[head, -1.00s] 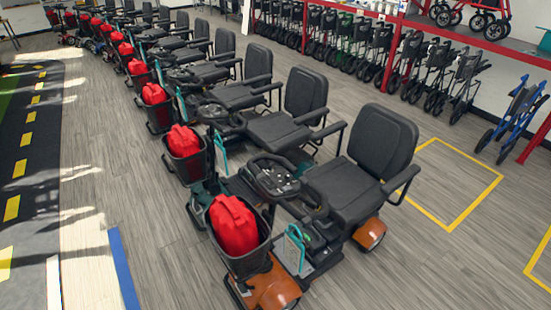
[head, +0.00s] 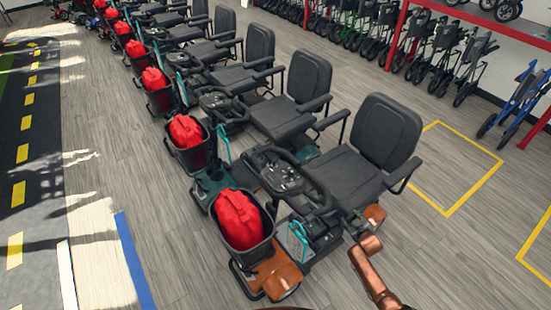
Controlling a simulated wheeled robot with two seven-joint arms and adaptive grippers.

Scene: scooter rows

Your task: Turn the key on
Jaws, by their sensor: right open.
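The nearest scooter has a dark steering console (head: 282,177) with a handlebar around it, in front of a black padded seat (head: 350,175). The key is too small to make out on the console. My right gripper (head: 366,248) is the copper-coloured part at the lower right. It is open and empty, below and to the right of the console, near the scooter's orange rear side and apart from the console. Its fingers are hard to tell apart. My left gripper is out of view.
A black basket (head: 243,238) with a red bag (head: 238,218) is on the scooter's front. More scooters stand in a row to the upper left. Rollators (head: 440,55) line the back. The floor at the right, with a yellow outline (head: 472,192), is clear.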

